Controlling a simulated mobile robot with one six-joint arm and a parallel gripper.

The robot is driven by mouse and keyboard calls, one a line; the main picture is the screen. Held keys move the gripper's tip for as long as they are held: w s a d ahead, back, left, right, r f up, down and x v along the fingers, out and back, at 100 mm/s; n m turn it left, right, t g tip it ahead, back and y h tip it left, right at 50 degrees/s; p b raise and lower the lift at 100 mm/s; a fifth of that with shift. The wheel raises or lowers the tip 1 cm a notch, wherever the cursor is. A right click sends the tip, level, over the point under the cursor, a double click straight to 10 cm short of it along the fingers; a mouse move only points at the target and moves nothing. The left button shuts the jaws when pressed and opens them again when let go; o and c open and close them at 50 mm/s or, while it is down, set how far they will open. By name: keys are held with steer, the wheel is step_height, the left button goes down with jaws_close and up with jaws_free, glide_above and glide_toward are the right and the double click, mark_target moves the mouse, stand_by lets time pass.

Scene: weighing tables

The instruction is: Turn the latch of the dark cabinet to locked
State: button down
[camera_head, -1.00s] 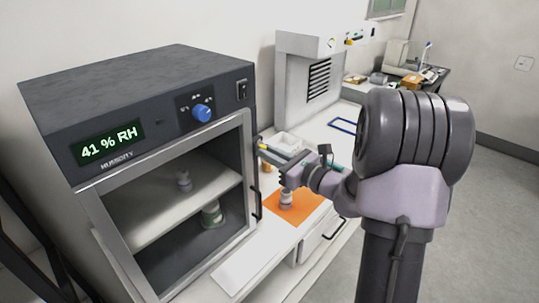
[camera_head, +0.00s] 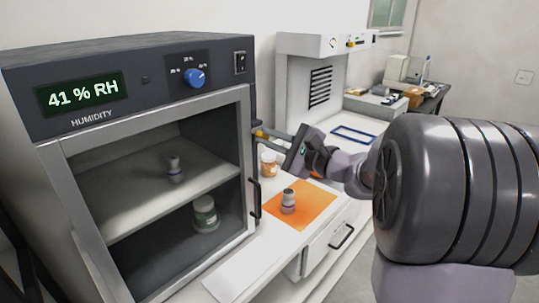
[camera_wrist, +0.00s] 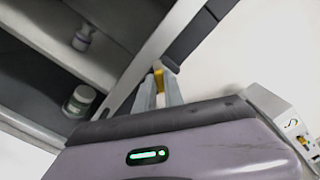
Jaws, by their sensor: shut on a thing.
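The dark cabinet (camera_head: 125,65) stands at left with its grey-framed glass door (camera_head: 243,125) closed. A small yellow piece, which looks like the latch (camera_wrist: 158,79), is at the cabinet's right front edge. In the wrist view it sits between the tips of my two grey fingers. My gripper (camera_head: 261,133) reaches in from the right and is shut on it; its wrist view shows the fingers (camera_wrist: 157,92) beside the door frame. The fingers largely hide the latch in the head view, so its exact angle is unclear.
A black door handle (camera_head: 255,200) hangs below my fingers. A grey vial (camera_head: 288,201) stands on an orange mat (camera_head: 316,207), with an orange-labelled jar (camera_head: 268,164) behind. A vial (camera_head: 175,170) and a green jar (camera_head: 205,214) are inside the cabinet. A blue-framed item (camera_head: 354,135) lies farther back.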

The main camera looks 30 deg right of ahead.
steer(key=n+b, duration=0.2)
steer(key=n, duration=0.1)
steer(key=shift+f+n, duration=0.15)
steer(key=shift+n, duration=0.15)
steer(key=shift+n+b, duration=0.35)
steer(key=shift+n, duration=1.45)
steer(key=c, duration=1.4)
jaws_free()
steer(key=shift+c, duration=0.2)
steer(key=p+v, duration=0.2)
steer(key=v, duration=1.5)
steer(key=shift+s+p, duration=0.2)
steer(key=shift+p, duration=0.2)
